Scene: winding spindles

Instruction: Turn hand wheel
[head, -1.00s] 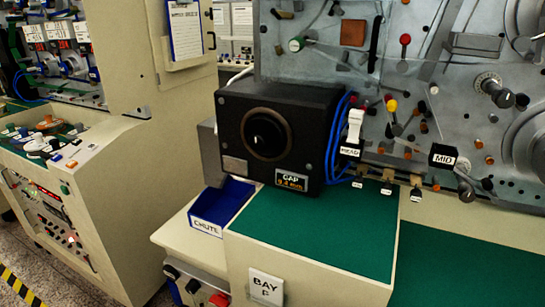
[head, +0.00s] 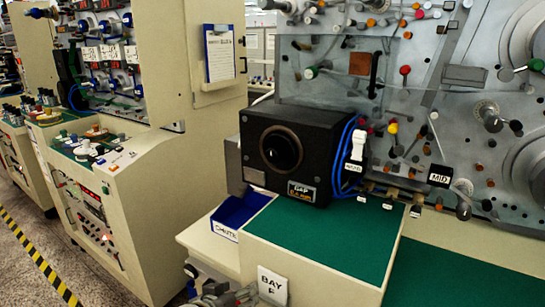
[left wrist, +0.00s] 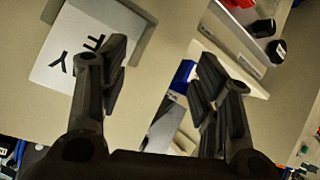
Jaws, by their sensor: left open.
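No part is labelled as a hand wheel. In the head view a small silver dial with a dark crank knob (head: 490,116) is on the grey machine panel at the right. My left gripper (head: 222,294) shows at the bottom edge, low in front of the bench and apart from both. In the left wrist view my left gripper (left wrist: 163,75) is open, with nothing between its fingers. My right gripper is not in view.
A blue chute bin (head: 240,212) is beside the bench, above the left gripper. The white bay sign (head: 272,285) is on the bench front, close right of the gripper; it also shows in the left wrist view (left wrist: 60,62). Another cabinet (head: 120,190) stands left, beyond a floor gap.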

